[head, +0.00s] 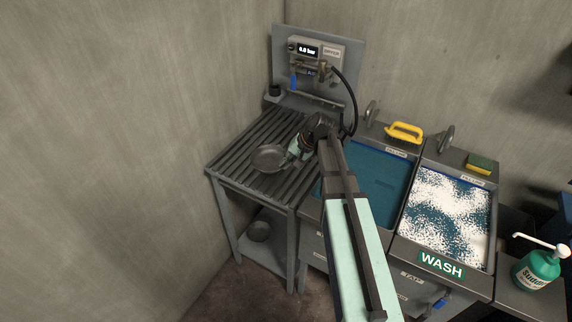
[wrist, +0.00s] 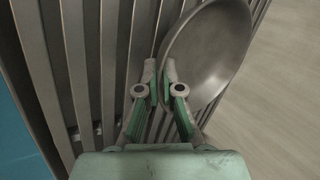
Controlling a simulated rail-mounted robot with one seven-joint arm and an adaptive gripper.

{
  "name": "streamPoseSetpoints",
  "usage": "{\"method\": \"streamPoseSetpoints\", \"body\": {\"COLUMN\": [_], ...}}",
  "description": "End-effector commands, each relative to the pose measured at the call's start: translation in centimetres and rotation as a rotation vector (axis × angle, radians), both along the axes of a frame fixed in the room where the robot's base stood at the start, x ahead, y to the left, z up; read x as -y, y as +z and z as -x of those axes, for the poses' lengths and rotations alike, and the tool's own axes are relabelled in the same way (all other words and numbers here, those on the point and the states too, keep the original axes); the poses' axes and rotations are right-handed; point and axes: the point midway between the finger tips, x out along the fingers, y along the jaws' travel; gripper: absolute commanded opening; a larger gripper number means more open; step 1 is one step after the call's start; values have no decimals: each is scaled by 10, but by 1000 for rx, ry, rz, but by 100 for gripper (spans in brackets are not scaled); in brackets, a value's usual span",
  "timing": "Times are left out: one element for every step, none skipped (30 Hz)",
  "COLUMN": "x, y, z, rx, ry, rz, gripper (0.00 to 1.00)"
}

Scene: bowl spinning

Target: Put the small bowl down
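The small bowl (head: 268,158) is a dark grey metal bowl at the slatted drainboard (head: 222,166), its hollow facing up. In the wrist view the bowl (wrist: 222,45) fills the upper right, over the slats. My gripper (head: 288,153) reaches it from the right in the head view. In the wrist view my gripper (wrist: 160,80) has its two fingers close together at the bowl's near rim, one finger overlapping the bowl's side, and looks shut on the rim. Whether the bowl's underside touches the slats is hidden.
A blue-water basin (head: 380,182) and a foamy WASH basin (head: 450,215) lie to the right. A panel with a gauge and hose (head: 350,95) stands behind. A wall (head: 130,150) borders the left. Slats left of the bowl are bare.

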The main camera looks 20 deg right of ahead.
Motion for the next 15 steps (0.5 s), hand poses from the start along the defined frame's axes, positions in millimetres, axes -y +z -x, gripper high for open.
{"method": "streamPoseSetpoints", "body": {"x": [0,0,0,0,0,0,0,0,0,0,0,0,0,0,0], "y": [-5,-8,-11,-13,-14,-15,-15,-15,-15,-15,-15,-15,-16,-17,-18], "z": [0,0,0,0,0,0,0,0,0,0,0,0,0,0,0], "rx": [-3,-2,-2,-2,-1,0,0,0,0,0,0,0,0,0,0], "ry": [0,-1,-1,-1,0,-1,-1,-1,-1,0,-1,-1,-1,-1,-1], "rz": [-2,-1,-1,-1,-1,0,0,0,0,0,0,0,0,0,0], "gripper": [0,0,0,0,0,0,0,0,0,0,0,0,0,0,0]}}
